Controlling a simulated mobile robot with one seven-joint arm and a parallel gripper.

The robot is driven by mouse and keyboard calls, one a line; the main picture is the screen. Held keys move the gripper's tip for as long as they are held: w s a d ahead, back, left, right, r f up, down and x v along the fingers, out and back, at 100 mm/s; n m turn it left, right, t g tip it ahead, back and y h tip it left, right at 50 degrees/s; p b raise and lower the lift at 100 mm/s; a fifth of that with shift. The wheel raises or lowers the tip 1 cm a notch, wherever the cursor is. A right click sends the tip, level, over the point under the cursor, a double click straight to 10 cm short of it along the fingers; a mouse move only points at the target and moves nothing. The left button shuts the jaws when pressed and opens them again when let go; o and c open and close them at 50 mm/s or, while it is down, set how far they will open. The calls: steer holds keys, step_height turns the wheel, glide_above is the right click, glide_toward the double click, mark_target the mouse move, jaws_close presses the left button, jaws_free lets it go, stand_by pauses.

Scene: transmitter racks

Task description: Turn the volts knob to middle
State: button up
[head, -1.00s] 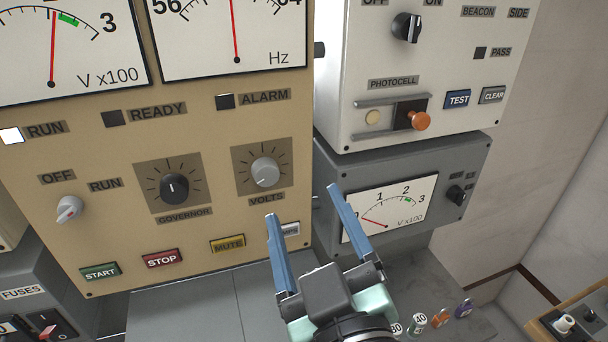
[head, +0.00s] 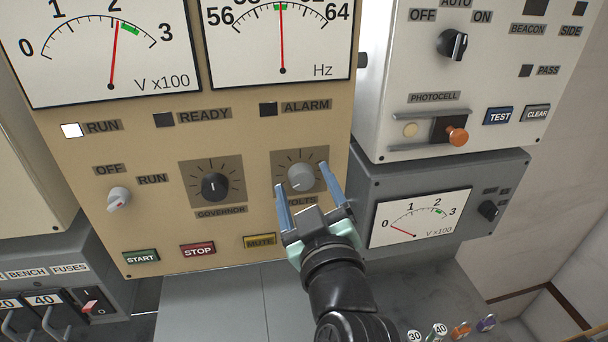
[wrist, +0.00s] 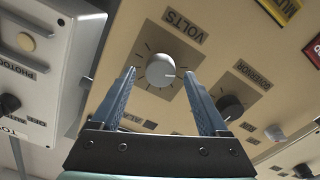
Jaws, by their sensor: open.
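The volts knob (head: 300,177) is a round light grey knob on a dark square dial plate with tick marks, on the beige panel (head: 250,230). In the wrist view the volts knob (wrist: 161,70) lies between and beyond the two blue fingers, with a pale pointer line on its face toward the right. My gripper (head: 302,178) is open and empty, its fingers pointing at the panel either side of the knob. It also shows in the wrist view (wrist: 160,82). I cannot tell how far the fingertips are from the panel. The VOLTS label is partly hidden by a finger in the head view.
The black governor knob (head: 215,187) sits left of the volts knob. The MUTE button (head: 260,241) is below. A grey meter box (head: 440,200) and a white photocell box (head: 450,70) stand to the right. Two large meters (head: 282,40) are above.

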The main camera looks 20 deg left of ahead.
steer(key=shift+w+a, duration=0.2)
steer(key=shift+w, duration=0.1)
jaws_close()
stand_by(0.5)
